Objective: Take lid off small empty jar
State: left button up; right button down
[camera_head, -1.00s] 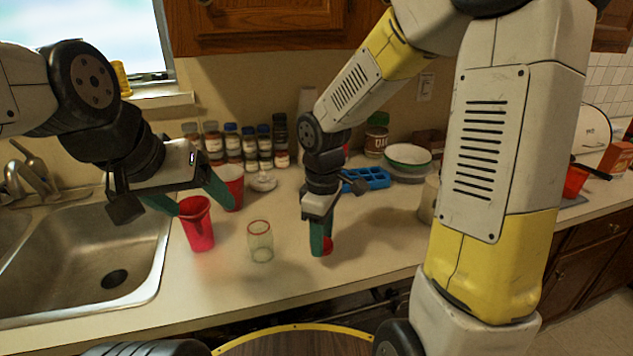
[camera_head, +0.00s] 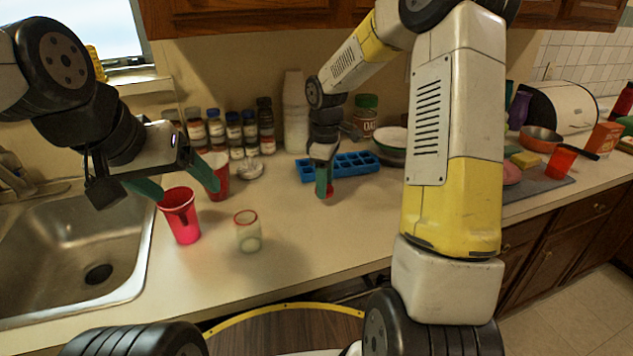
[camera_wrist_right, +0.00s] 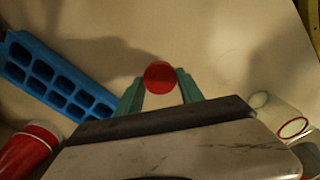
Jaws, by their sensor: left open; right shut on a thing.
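The small empty jar (camera_head: 249,238) is clear glass with a red rim; it stands upright on the counter with its top open. It also shows at the lower right of the right wrist view (camera_wrist_right: 291,128). My right gripper (camera_head: 323,190) is shut on a small round red lid (camera_wrist_right: 160,77), held between its fingertips, right of and behind the jar and apart from it. Whether the lid touches the counter I cannot tell. My left gripper (camera_head: 182,181) is open at the red cups, left of the jar, with nothing visibly held.
A red cup (camera_head: 181,217) stands left of the jar, with another red cup (camera_head: 217,182) behind it. A blue tray (camera_head: 340,168) lies close behind my right gripper. Several spice jars (camera_head: 233,135) line the wall. The sink (camera_head: 75,262) is at left. Counter front is clear.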

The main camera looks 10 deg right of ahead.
aim_at(324, 204)
jog(key=shift+f, duration=1.75)
jog(key=shift+f, duration=0.1)
jog(key=c, duration=0.7)
grip_release()
jog(key=shift+c, duration=0.2)
notch_tip(324, 204, up, 12)
jog(key=s+r+m+t+y, duration=0.1)
jog(key=s+r+m+t, duration=0.2)
jog(key=s, duration=0.9)
jog(key=s+d+r+m+t+y, duration=0.1)
jog(key=s+r+m+t, duration=0.2)
jog(key=s+r+m, duration=0.4)
jog(key=s+m, duration=0.2)
jog(key=s, duration=0.3)
jog(key=shift+d, duration=0.25)
